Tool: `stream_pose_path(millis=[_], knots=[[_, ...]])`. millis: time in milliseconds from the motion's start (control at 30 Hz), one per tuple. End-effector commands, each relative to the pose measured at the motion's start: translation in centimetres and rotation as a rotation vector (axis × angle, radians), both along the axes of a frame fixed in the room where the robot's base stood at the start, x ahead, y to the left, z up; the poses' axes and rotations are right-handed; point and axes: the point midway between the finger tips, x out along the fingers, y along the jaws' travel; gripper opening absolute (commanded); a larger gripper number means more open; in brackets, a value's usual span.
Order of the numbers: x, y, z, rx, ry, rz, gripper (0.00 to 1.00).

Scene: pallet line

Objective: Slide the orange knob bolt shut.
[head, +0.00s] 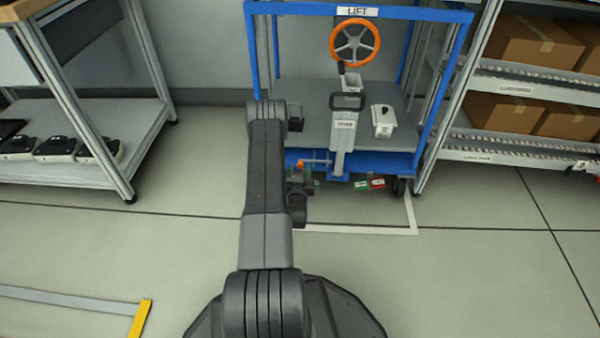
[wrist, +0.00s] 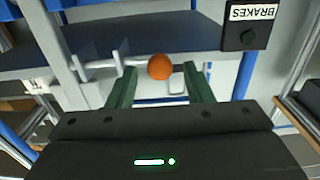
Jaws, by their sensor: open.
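The orange knob (head: 300,164) is on a thin bolt rod (head: 318,162) at the lower front of the blue-framed cart, and the rod runs right from it. In the wrist view the knob (wrist: 160,67) is round and the pale rod (wrist: 110,63) runs left from it through grey upright brackets (wrist: 121,53). My gripper (wrist: 160,75) is open, with one green finger on each side of the knob. I cannot tell whether either finger touches it. In the head view my gripper (head: 303,182) is just below the knob and partly hidden by my arm.
The cart has an orange handwheel (head: 355,43), a grey lever post (head: 344,125) and a white box (head: 383,121). A black BRAKES box (wrist: 251,34) is near my gripper. Shelving stands both sides; the front floor is mostly clear.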

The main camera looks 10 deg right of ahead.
Motion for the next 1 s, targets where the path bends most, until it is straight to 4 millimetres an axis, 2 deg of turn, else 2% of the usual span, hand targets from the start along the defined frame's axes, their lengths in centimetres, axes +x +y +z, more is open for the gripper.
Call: stream_pose_path(millis=[300, 367, 533, 567, 767, 1000], knots=[[0.3, -0.1, 0.0, 0.000, 0.001, 0.000, 0.46], [0.3, -0.1, 0.0, 0.000, 0.001, 0.000, 0.37], [0.3, -0.1, 0.0, 0.000, 0.001, 0.000, 0.03], [0.3, -0.1, 0.0, 0.000, 0.001, 0.000, 0.00], [0.1, -0.6, 0.0, 0.000, 0.001, -0.003, 0.00], [-0.9, -4.0, 0.0, 0.000, 0.000, -0.004, 0.00]])
